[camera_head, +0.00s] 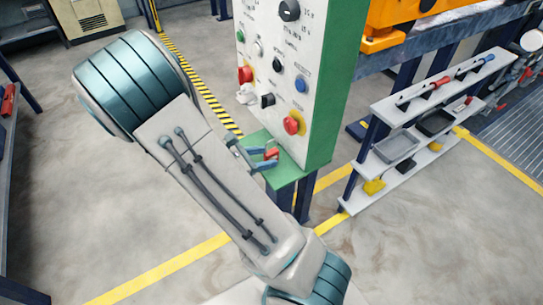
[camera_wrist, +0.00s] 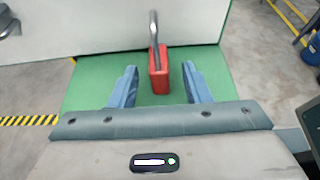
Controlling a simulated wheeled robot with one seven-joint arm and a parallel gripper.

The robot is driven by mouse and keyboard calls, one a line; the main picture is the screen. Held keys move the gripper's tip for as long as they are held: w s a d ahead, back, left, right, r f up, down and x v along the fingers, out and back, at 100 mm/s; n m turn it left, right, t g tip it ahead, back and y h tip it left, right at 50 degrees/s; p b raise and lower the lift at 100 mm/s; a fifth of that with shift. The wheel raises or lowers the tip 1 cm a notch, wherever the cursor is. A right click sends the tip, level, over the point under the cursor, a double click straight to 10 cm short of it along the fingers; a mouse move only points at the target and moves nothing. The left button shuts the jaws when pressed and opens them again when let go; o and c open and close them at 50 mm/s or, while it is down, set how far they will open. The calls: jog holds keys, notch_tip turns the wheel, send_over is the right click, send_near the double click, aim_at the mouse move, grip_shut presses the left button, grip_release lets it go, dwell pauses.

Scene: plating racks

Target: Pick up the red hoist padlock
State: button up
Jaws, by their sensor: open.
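The red hoist padlock (camera_wrist: 159,80) stands on a green ledge (camera_wrist: 92,88) at the foot of the control panel, its grey shackle pointing up and away in the wrist view. My gripper (camera_wrist: 160,82) is open, with one blue-grey finger on each side of the padlock.
The white control panel (camera_head: 276,90) with knobs and red buttons rises directly behind the ledge. A white rack (camera_head: 390,120) with trays and tools stands to the right. Yellow floor lines (camera_head: 165,268) cross open floor.

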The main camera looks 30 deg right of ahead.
jog(key=x, duration=0.2)
jog(key=shift+d+f, duration=0.15)
jog(key=shift+d, duration=0.05)
grip_shut()
